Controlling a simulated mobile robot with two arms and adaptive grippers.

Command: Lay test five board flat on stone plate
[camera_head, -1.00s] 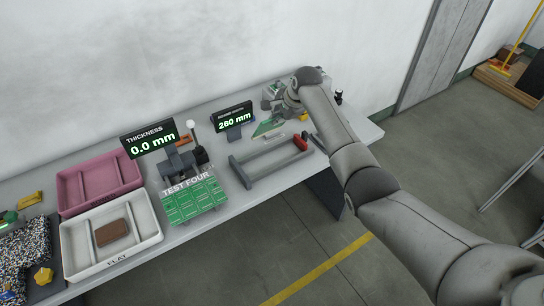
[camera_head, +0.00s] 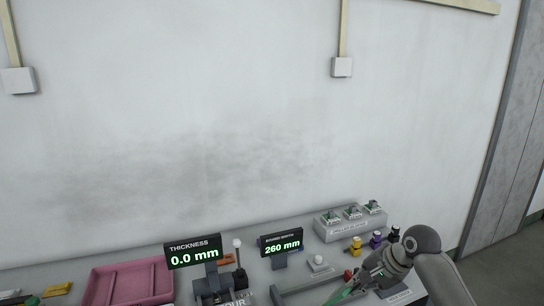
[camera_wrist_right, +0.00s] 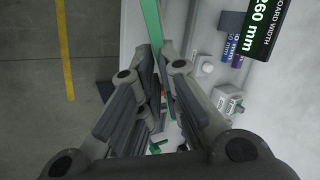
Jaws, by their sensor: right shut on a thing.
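My right gripper (camera_head: 366,281) is shut on a thin green board (camera_head: 340,296) above the bench at the lower right of the head view. In the right wrist view the board (camera_wrist_right: 152,24) is edge-on between the fingertips (camera_wrist_right: 160,62) and runs out past the top edge. No label on it can be read, so I cannot tell if it is the test five board. I cannot make out the stone plate in either current view. My left gripper is not in view.
A thickness display (camera_head: 193,252) and a width display (camera_head: 281,244) stand on the bench. A pink tray (camera_head: 128,283) is at left. A grey box (camera_head: 350,222) stands at the back, with yellow (camera_head: 356,243) and purple (camera_head: 376,241) pieces before it. A wall closes the back.

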